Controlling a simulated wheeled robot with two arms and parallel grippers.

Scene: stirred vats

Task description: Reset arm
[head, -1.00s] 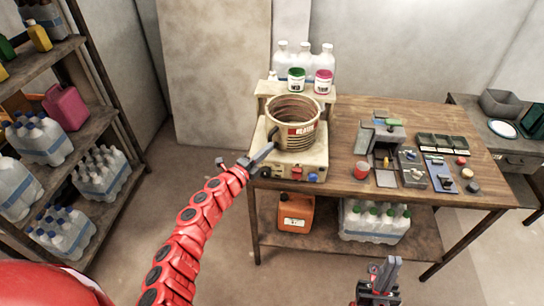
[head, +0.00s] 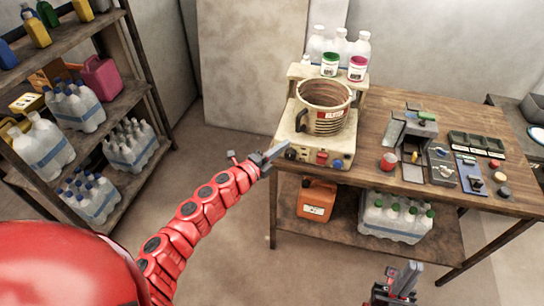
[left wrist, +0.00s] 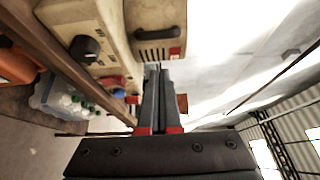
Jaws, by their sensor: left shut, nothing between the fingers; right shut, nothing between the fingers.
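My left gripper (head: 277,153) is at the end of the red segmented arm, shut and empty. In the head view it appears just left of the front left corner of the beige stirrer base (head: 330,154). It also shows in the left wrist view (left wrist: 153,72), fingers together, with the base's dark knob (left wrist: 85,48) to the left of it. My right gripper (head: 413,272) is shut and empty at the bottom of the head view, in front of the table. The vat (head: 325,108), a ribbed beige pot with a dark handle, stands on the stirrer base.
A wooden table (head: 510,205) carries small devices, a red cup (head: 388,162) and jars. Its lower shelf holds an orange canister (head: 316,200) and a bottle pack (head: 395,219). A shelf rack (head: 140,100) with bottles stands left. Floor between is clear.

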